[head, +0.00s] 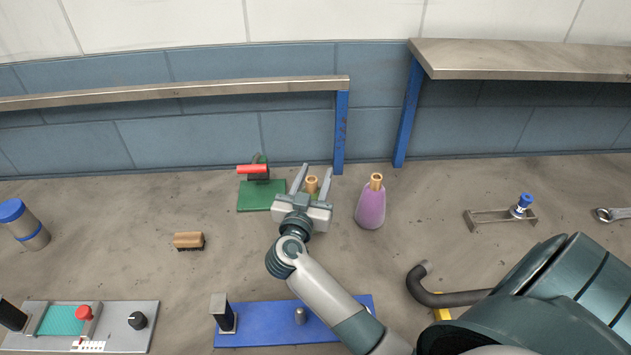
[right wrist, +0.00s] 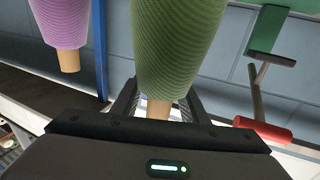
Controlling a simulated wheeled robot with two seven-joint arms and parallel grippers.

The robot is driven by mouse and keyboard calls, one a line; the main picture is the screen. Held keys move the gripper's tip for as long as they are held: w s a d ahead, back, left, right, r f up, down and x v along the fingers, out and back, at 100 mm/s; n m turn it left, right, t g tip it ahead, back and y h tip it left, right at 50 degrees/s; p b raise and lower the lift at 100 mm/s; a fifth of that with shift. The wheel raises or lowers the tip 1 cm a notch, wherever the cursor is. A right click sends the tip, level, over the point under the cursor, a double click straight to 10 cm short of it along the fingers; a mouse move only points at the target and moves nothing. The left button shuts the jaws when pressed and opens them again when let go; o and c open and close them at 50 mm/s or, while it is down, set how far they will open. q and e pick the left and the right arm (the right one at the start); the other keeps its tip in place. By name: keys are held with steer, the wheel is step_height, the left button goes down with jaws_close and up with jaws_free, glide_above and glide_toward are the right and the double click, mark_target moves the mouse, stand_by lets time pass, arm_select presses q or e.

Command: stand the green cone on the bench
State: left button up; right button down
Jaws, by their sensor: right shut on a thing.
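My right gripper (head: 317,174) is shut on the tan top of the green cone (head: 312,184); in the head view only the tan tip shows between the fingers, and the hand hides most of the body. In the right wrist view the ribbed green body (right wrist: 172,45) extends away from the fingers (right wrist: 160,105), roughly parallel to the purple cone. I cannot tell whether its base touches the bench (head: 150,205). The purple cone (head: 371,206) stands upright just right of my gripper and also shows in the right wrist view (right wrist: 62,25). My left gripper is not in view.
A green plate with a red-handled tool (head: 252,170) lies just left of my gripper. A brush (head: 188,240) lies further left. A blue plate with posts (head: 270,333) and a control panel (head: 145,308) are at the front. A shelf post (head: 341,135) stands behind.

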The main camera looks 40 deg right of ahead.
steer(key=shift+f, duration=0.9)
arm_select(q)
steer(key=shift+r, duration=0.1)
arm_select(e)
steer(key=shift+f, duration=0.15)
steer(key=c, duration=1)
jaws_free()
steer(key=shift+c, duration=0.2)
steer(key=b+v, duration=0.1)
steer(key=v, duration=0.4)
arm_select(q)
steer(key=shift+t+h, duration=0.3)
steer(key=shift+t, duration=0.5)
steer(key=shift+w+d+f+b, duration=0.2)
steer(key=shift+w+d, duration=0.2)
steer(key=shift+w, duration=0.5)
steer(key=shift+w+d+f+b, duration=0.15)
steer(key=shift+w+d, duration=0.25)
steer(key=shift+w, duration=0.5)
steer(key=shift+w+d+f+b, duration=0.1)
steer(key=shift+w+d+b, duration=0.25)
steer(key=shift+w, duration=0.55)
arm_select(e)
steer(key=v, duration=0.7)
